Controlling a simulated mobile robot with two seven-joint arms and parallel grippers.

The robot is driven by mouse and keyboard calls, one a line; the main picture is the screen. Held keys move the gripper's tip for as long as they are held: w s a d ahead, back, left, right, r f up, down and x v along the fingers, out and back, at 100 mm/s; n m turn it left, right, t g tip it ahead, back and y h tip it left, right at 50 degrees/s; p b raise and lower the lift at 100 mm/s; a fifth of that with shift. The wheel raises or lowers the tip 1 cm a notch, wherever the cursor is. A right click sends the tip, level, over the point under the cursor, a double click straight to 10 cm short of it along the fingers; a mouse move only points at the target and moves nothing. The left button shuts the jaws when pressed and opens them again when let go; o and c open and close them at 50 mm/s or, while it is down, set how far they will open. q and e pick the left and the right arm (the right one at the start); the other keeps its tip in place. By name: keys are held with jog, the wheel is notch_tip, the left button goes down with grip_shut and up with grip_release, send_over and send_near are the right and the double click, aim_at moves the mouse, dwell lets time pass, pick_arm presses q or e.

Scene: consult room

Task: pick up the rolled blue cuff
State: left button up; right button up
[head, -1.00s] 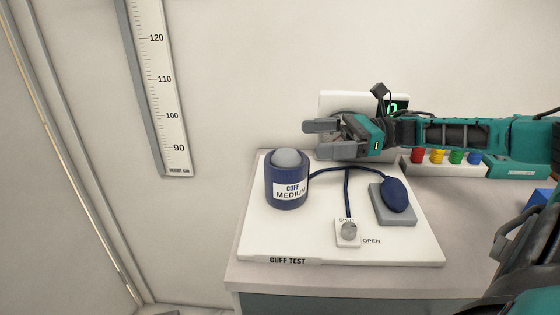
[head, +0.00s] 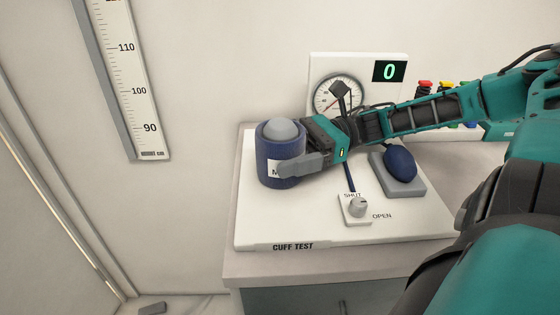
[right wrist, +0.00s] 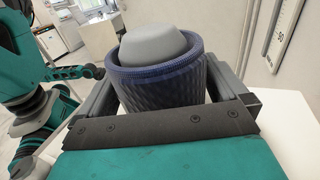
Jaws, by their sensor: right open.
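The rolled blue cuff (head: 281,138) stands upright around a grey rounded post (head: 285,130) on the white cuff test board (head: 262,226). Its white label is partly hidden by a finger of my right gripper (head: 293,160). The right gripper is open, low and level, with one finger in front of the cuff. In the right wrist view the cuff (right wrist: 160,84) sits between the two spread fingers, with the grey post top (right wrist: 155,45) above its rim. I cannot tell whether the fingers touch it. My left gripper is not in view.
A blue bulb (head: 400,163) rests on a grey block at the right of the board. A valve knob (head: 357,206) marked SHUT and OPEN is near the front. A dial gauge (head: 335,95) and a display reading 0 (head: 389,71) stand behind. Colored items (head: 424,88) are partly behind my arm.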

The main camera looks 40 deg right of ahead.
jog(key=shift+a, duration=0.1)
jog(key=shift+w, duration=0.1)
jog(key=c, duration=0.7)
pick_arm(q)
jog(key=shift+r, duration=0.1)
pick_arm(e)
jog(key=shift+c, duration=0.2)
jog(key=shift+r, duration=0.1)
jog(key=shift+r+p, duration=0.45)
notch_tip(320, 180, up, 10)
jog(key=p, duration=0.5)
jog(key=shift+f, duration=0.2)
pick_arm(q)
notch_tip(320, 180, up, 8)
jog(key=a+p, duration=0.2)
jog(key=p, duration=0.3)
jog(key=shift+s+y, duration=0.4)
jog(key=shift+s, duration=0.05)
pick_arm(e)
notch_tip(320, 180, up, 22)
